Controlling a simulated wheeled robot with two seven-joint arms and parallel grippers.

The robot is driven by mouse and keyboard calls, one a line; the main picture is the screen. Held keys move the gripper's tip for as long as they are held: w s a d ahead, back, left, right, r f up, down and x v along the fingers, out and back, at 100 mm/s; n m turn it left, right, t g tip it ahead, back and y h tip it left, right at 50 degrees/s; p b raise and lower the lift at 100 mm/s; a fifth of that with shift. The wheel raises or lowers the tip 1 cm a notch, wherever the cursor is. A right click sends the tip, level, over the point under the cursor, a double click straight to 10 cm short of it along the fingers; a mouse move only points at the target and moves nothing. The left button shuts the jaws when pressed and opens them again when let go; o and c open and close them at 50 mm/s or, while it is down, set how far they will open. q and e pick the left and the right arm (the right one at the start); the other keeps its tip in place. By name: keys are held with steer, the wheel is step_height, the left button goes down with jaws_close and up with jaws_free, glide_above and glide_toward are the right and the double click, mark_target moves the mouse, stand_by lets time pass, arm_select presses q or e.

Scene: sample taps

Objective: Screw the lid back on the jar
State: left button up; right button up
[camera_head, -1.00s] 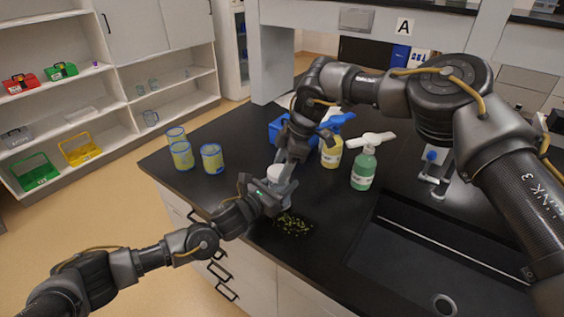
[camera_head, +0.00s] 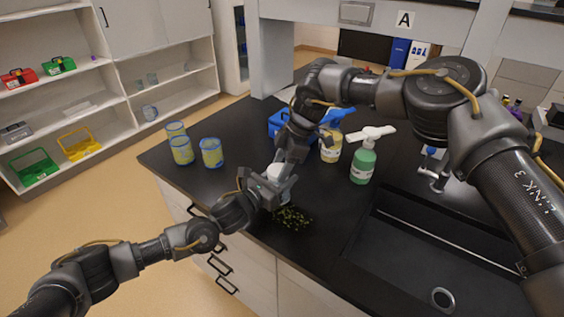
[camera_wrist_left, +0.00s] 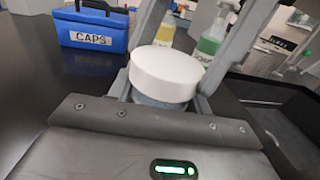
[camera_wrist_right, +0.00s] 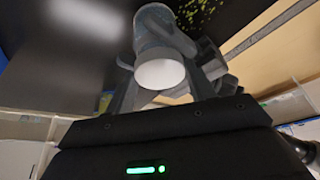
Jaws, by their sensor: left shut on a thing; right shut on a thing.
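The jar (camera_wrist_left: 155,98) is a grey-blue cylinder, seen in the left wrist view under a flat white lid (camera_wrist_left: 166,72). The lid also shows between the fingers in the right wrist view (camera_wrist_right: 160,74) and as a small white patch in the head view (camera_head: 278,173). My left gripper (camera_head: 274,186) is shut on the jar, low over the counter's front edge. My right gripper (camera_head: 288,168) comes down from above and is shut on the lid. The lid sits on top of the jar; fingers hide the seam, so I cannot tell how tightly it fits.
Several yellow-and-blue cups (camera_head: 211,152) stand left on the black counter (camera_head: 235,130). A blue CAPS box (camera_wrist_left: 92,28), a yellow bottle (camera_head: 331,148) and a green bottle (camera_head: 363,162) stand behind. Green bits (camera_head: 292,217) lie in front; a sink (camera_head: 420,250) is at right.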

steer(key=shift+s+d+f, duration=0.15)
steer(key=shift+s+f, duration=0.05)
steer(key=shift+f, duration=0.8)
steer(key=shift+c, duration=0.4)
steer(key=shift+w+r, duration=0.1)
steer(key=shift+r, duration=0.6)
stand_by(1.1)
steer(key=shift+a+f, duration=0.2)
steer(key=shift+f, duration=0.45)
stand_by(0.6)
steer(key=shift+a+r, duration=0.1)
steer(key=shift+r, duration=0.15)
steer(key=shift+r, duration=0.3)
stand_by(0.9)
